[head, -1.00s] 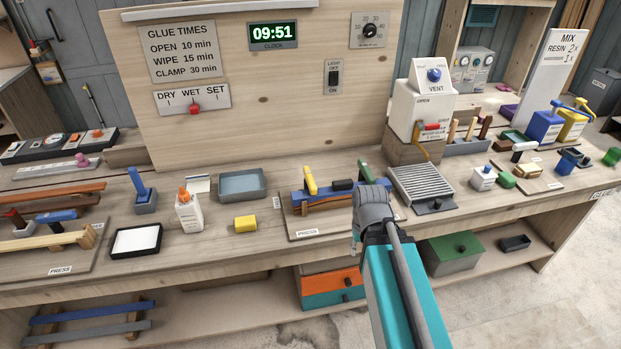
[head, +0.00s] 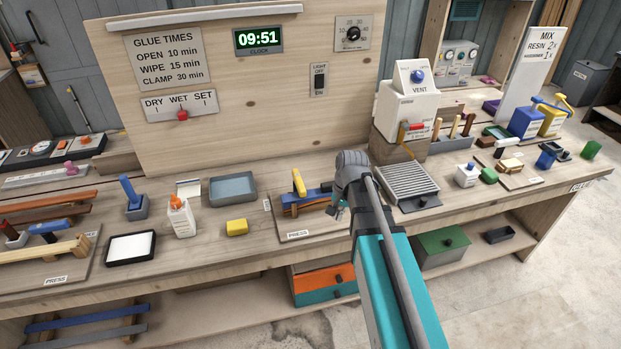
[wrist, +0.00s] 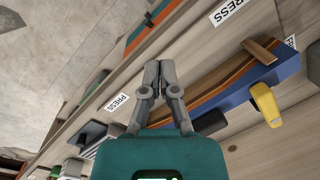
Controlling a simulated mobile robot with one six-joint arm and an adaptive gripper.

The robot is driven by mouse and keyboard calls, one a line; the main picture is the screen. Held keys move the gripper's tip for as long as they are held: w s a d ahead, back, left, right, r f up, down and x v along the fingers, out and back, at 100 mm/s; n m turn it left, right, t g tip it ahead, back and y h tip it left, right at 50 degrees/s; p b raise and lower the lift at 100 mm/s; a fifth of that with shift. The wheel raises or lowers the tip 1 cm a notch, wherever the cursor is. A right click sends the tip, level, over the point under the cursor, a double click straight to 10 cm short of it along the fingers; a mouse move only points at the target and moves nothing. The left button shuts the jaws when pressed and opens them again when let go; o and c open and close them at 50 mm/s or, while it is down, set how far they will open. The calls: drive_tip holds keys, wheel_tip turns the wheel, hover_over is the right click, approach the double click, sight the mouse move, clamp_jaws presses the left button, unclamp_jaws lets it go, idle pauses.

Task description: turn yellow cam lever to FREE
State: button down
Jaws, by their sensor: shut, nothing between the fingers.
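The yellow cam lever (head: 298,182) stands upright at the left end of the blue press (head: 290,197) on the bench. In the head view my arm hides the press's right part and most of my gripper.
A grey ribbed rack (head: 408,184) stands right of my arm. A white glue bottle (head: 181,217) stands further left. The front bench edge near the press is clear.

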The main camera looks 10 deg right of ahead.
sight(311, 191)
drive_tip(key=w+a+r+m+p, duration=0.1)
drive_tip(key=w+r+m+p, duration=0.1)
drive_tip(key=w, duration=0.3)
drive_tip(key=w+r+m+y+p, duration=0.1)
drive_tip(key=w+r+m+p, duration=0.1)
drive_tip(key=w+r+m, duration=0.1)
drive_tip(key=w+a+r+m+y+p, duration=0.1)
drive_tip(key=w+r+m+p, duration=0.1)
drive_tip(key=w+m, duration=0.2)
drive_tip(key=shift+w+a+r, duration=0.15)
drive_tip(key=shift+w, duration=0.65)
drive_tip(key=shift+w+a+r, duration=0.15)
drive_tip(key=shift+w, duration=0.65)
drive_tip(key=shift+w+a+r+m+y, duration=0.1)
drive_tip(key=shift+w+r+m+y, duration=0.25)
drive_tip(key=shift+w+m, duration=0.25)
drive_tip(key=shift+a+f, duration=0.1)
drive_tip(key=shift+f, duration=0.2)
drive_tip(key=b+x, duration=0.9)
drive_tip(key=shift+s+a+f, duration=0.1)
drive_tip(key=shift+s+f, duration=0.1)
drive_tip(key=shift+s, duration=0.1)
